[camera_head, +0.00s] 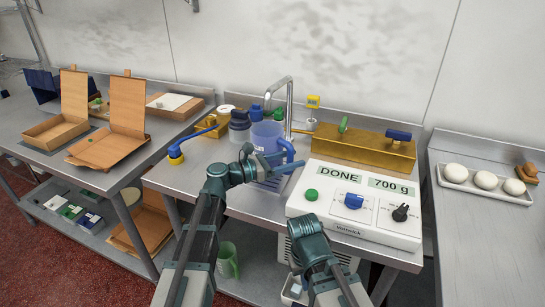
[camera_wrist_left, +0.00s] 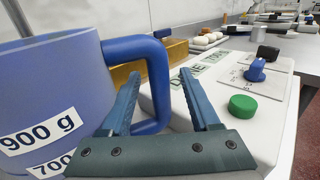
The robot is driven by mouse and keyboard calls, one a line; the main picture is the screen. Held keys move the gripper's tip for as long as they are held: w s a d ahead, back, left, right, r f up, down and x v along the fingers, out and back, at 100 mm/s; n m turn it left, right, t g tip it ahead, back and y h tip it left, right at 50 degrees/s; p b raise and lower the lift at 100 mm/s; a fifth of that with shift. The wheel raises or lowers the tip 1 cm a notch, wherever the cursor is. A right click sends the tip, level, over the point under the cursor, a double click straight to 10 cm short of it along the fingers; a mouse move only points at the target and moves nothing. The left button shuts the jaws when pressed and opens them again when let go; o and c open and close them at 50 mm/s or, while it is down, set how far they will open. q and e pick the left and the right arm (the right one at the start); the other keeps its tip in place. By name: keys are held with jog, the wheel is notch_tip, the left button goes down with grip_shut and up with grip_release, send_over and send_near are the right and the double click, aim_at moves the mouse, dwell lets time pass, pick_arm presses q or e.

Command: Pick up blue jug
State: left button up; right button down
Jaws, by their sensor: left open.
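The blue jug (camera_head: 266,133) stands upright on the metal counter in front of the tap. In the left wrist view, the jug (camera_wrist_left: 50,85) fills the left side, with 900 g and 700 g labels. Its handle (camera_wrist_left: 158,75) faces right. My left gripper (camera_head: 284,161) is open at the handle's side of the jug. In the wrist view, the handle's upright part shows between the two fingers of the left gripper (camera_wrist_left: 160,78); contact cannot be told. My right gripper (camera_head: 308,228) is low in front of the scale, away from the jug; its fingers cannot be made out.
A white scale (camera_head: 355,235) reading DONE and 700 g stands right of the jug. A brass box (camera_head: 362,148) lies behind it. The tap (camera_head: 289,95) and a blue-handled lever (camera_head: 197,137) are near the jug. A dough tray (camera_head: 459,187) is on the right counter.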

aim_at(291, 148)
pick_arm(q)
grip_shut()
dwell(0.5)
jog(key=shift+r+p, duration=0.75)
notch_tip(291, 148, up, 3)
jog(key=p, duration=0.2)
jog(key=shift+f+p, duration=0.1)
jog(key=shift+p, duration=0.3)
jog(key=v, duration=1.8)
jog(key=shift+f+b, duration=0.35)
jog(key=shift+b, duration=0.05)
jog(key=shift+r, duration=0.1)
